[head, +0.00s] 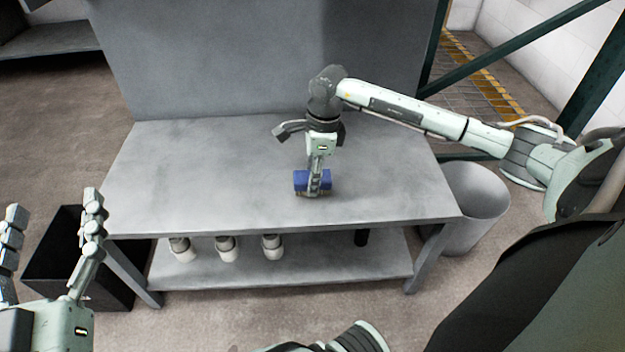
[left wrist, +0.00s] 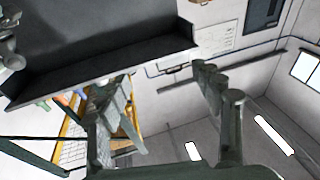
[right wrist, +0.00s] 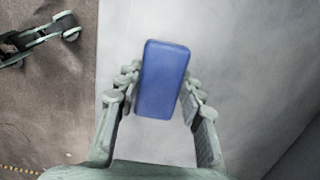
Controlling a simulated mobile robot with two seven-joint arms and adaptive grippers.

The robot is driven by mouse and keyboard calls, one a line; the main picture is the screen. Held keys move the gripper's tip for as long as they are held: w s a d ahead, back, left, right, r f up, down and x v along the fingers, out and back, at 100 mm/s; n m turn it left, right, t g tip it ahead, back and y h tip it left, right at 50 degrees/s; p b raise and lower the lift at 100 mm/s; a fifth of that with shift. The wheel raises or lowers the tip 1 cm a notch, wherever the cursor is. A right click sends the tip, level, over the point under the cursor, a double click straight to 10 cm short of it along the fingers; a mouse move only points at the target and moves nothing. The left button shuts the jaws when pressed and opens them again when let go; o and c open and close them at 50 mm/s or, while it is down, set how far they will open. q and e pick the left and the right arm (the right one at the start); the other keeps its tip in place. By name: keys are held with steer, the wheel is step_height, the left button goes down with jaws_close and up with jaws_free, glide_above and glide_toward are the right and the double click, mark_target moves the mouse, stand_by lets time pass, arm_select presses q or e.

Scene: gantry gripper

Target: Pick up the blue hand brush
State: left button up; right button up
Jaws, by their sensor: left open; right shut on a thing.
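In the right wrist view, the brush (right wrist: 163,78) shows as a blue block between the fingers of my right gripper (right wrist: 160,92). I cannot tell whether it touches the tabletop. My left gripper (head: 50,225) is open and empty at the lower left, away from the table. Its spread fingers (left wrist: 165,100) also show in the left wrist view.
The tabletop around the brush is clear.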

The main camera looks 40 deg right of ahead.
step_height(320, 180, up, 3)
steer(key=shift+r, duration=0.2)
arm_select(q)
steer(key=f, duration=0.1)
steer(key=a+f+g+y, duration=0.1)
steer(key=f, duration=0.1)
steer(key=w+a+f+g+p, duration=0.1)
steer(key=f, duration=0.1)
steer(key=shift+y, duration=0.3)
arm_select(e)
steer(key=w+a+r, duration=0.5)
steer(key=a+r, duration=0.1)
steer(key=a, duration=0.4)
steer(key=shift+w+a+r, duration=0.15)
steer(key=shift+a+r, duration=0.05)
steer(key=shift+r, duration=0.05)
